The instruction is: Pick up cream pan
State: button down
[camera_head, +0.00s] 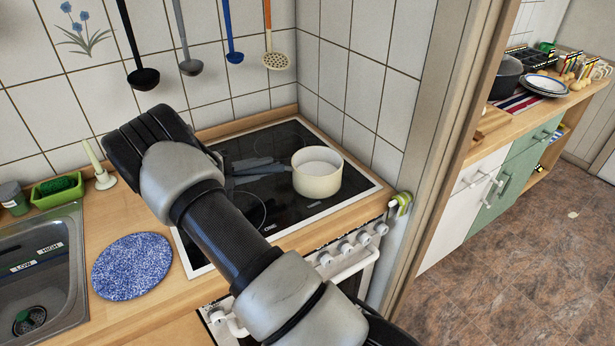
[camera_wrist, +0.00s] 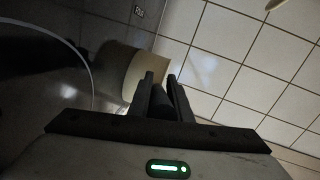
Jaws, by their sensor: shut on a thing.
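The cream pan (camera_head: 317,174) sits upright on the black glass hob (camera_head: 295,140), toward its right side. Its dark handle points left toward my gripper (camera_head: 258,167). In the wrist view, the two fingers of my gripper (camera_wrist: 161,80) stand close together with the dark handle (camera_wrist: 163,103) between them. My gripper is shut on the handle. The cream side of the pan (camera_wrist: 143,70) shows just beyond the fingers. In the head view, the handle and fingers are both dark and hard to tell apart, and my arm hides part of the hob.
A tiled wall stands behind the hob, with ladles (camera_head: 143,78) hanging above. A blue speckled mat (camera_head: 132,265) and a sink (camera_head: 45,270) lie to the left. A door frame (camera_head: 428,130) rises on the right. A green clip-like item (camera_head: 402,201) is at the counter's front corner.

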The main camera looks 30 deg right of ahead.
jog(key=shift+r, duration=0.25)
notch_tip(320, 180, up, 18)
jog(key=p, duration=0.1)
dwell(0.5)
jog(key=shift+f, duration=0.1)
